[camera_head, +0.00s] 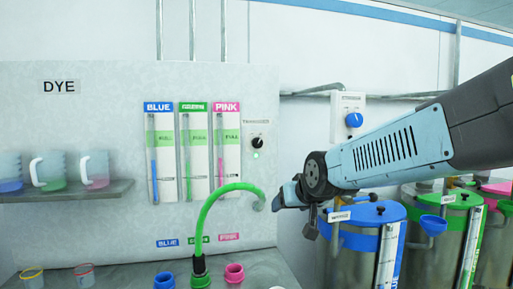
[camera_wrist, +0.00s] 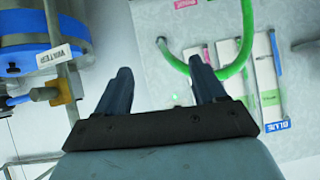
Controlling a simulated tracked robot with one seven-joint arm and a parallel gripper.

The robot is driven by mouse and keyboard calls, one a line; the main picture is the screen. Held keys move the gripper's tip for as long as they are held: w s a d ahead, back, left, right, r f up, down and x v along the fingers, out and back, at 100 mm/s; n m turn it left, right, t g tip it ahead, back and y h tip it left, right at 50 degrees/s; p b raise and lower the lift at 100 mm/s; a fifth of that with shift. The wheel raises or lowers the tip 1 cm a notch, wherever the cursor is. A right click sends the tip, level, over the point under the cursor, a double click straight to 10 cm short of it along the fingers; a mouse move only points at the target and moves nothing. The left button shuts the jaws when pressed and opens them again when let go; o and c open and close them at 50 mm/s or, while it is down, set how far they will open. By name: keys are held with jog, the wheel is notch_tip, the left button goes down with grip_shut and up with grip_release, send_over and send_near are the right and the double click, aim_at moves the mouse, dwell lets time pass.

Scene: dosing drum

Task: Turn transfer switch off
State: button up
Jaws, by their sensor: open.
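The transfer switch (camera_head: 256,142) is a small black knob under a "TRANSFER" label on the pale dye panel, right of the pink gauge. A small green light (camera_head: 255,155) glows just below it. In the wrist view the green light (camera_wrist: 175,98) shows between my fingers, but I cannot make out the knob there. My gripper (camera_head: 288,203) is to the right of and lower than the switch, by the panel's right edge, touching nothing that I can see. In the wrist view my gripper (camera_wrist: 160,66) has its two fingers apart with nothing between them.
A green hose (camera_head: 209,205) arches below the switch, close to my gripper. A blue knob (camera_head: 354,119) sits on a separate wall box. A blue-lidded drum (camera_head: 362,240) stands right, below my arm. Cups stand on a shelf (camera_head: 60,194) at left.

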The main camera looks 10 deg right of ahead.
jog(key=w+r+t, duration=0.3)
jog(key=w+t, duration=0.3)
jog(key=w, duration=0.8)
jog(key=t+h, duration=0.1)
jog(key=t, duration=0.5)
send_near(258, 145)
jog(key=shift+m, duration=0.3)
jog(key=x, duration=0.9)
jog(key=shift+w+r, duration=0.1)
jog(key=shift+c, duration=0.3)
jog(key=c, duration=1)
